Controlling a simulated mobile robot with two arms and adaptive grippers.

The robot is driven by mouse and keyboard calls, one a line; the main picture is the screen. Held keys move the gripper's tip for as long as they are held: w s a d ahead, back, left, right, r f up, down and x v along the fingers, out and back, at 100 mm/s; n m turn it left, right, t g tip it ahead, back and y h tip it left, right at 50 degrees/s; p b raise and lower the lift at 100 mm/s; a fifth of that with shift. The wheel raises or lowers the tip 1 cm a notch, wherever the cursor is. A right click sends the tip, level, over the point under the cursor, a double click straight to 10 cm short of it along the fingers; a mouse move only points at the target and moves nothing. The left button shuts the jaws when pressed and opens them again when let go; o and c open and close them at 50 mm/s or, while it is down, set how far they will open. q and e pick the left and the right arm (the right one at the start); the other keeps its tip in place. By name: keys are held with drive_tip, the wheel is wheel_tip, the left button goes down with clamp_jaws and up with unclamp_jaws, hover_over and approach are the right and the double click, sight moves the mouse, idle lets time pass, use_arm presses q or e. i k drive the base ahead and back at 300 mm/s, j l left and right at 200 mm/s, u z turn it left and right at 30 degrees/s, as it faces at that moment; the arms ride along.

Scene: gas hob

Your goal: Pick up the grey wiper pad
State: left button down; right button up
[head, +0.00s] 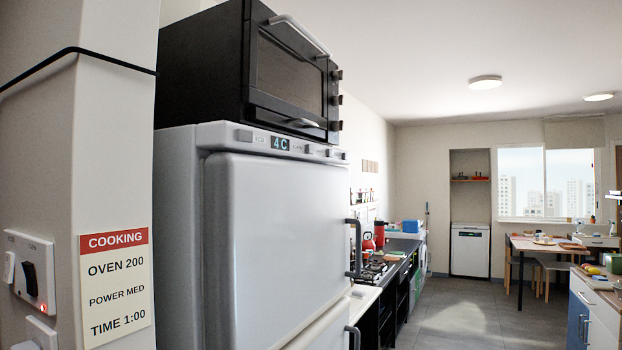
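I cannot see a grey wiper pad in the head view. The gas hob (372,272) shows partly beyond the fridge on a counter along the left wall. A red container (379,234) and a blue box (411,226) stand farther along that counter. Neither of my grippers is in view.
A tall white fridge (275,240) with a black oven (285,70) on top fills the left and centre. A wall with switches and a cooking sign (115,290) is close at left. Grey floor (470,315) is clear in the middle. A table (535,244) and a drawer unit (600,300) stand at right.

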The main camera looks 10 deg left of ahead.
sight(355, 294)
drive_tip(key=i+l+u, duration=0.1)
drive_tip(key=u, duration=0.3)
drive_tip(key=i+l+u, duration=0.15)
drive_tip(key=u, duration=0.25)
drive_tip(key=i+l+u, duration=0.1)
drive_tip(key=l, duration=0.25)
drive_tip(key=i+l+u, duration=0.1)
drive_tip(key=l, duration=0.3)
drive_tip(key=i+l+u, duration=0.1)
drive_tip(key=i+l, duration=0.15)
drive_tip(key=l, duration=0.15)
drive_tip(key=i+l, duration=0.15)
drive_tip(key=l, duration=0.25)
drive_tip(key=i+l+u, duration=0.15)
drive_tip(key=l, duration=0.25)
drive_tip(key=l+u, duration=0.1)
drive_tip(key=l, duration=0.3)
drive_tip(key=i+l, duration=0.15)
drive_tip(key=l, duration=0.2)
drive_tip(key=i+l, duration=0.1)
drive_tip(key=l, duration=0.25)
drive_tip(key=i+l, duration=0.85)
drive_tip(key=i, duration=0.1)
